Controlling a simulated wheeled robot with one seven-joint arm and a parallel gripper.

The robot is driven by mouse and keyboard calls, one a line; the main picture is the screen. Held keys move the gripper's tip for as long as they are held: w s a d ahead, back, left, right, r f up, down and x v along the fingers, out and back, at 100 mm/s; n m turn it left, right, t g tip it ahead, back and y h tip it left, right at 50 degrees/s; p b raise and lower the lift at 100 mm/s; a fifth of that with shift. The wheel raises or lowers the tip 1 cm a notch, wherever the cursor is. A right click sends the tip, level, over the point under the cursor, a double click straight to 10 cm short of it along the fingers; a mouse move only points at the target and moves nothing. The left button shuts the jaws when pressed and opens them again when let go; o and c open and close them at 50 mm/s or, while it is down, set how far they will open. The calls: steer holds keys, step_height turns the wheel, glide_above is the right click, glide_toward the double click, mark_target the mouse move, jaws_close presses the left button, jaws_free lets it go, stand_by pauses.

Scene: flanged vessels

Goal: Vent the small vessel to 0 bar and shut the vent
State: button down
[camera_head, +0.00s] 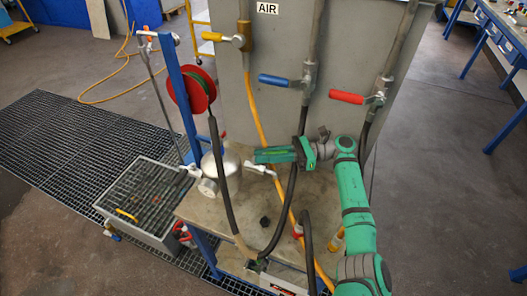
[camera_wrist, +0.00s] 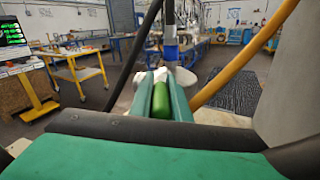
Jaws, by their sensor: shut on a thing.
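The small vessel (camera_head: 222,165), a silver rounded body with a flange, stands on the bench, left of my gripper (camera_head: 260,156). In the wrist view my gripper (camera_wrist: 160,82) is shut on a green handle (camera_wrist: 159,102), which lies lengthwise between its two green fingers. A whitish fitting shows just beyond the handle; its details are too small to tell. In the head view the fingers hide the handle. A white lever (camera_head: 259,170) sits just below my gripper. I cannot make out a pressure reading or whether the vent is open.
A grey panel marked AIR carries yellow (camera_head: 222,37), blue (camera_head: 280,80) and red (camera_head: 346,97) lever valves. Black and yellow hoses hang close around my gripper. A red hose reel (camera_head: 190,90) on a blue post and a grating-topped tank (camera_head: 147,239) stand left.

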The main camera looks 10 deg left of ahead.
steer(key=shift+w+d+g, duration=0.1)
steer(key=shift+g, duration=0.2)
steer(key=c, duration=1.7)
jaws_free()
steer(key=shift+o, duration=0.2)
steer(key=shift+r+n, duration=0.3)
steer(key=shift+r, duration=0.05)
step_height(320, 180, up, 3)
steer(key=shift+f, duration=0.2)
steer(key=s+d+r, duration=0.1)
steer(key=s+r, duration=0.8)
steer(key=s, duration=0.5)
steer(key=shift+d+r, duration=0.35)
steer(key=shift+d, duration=0.05)
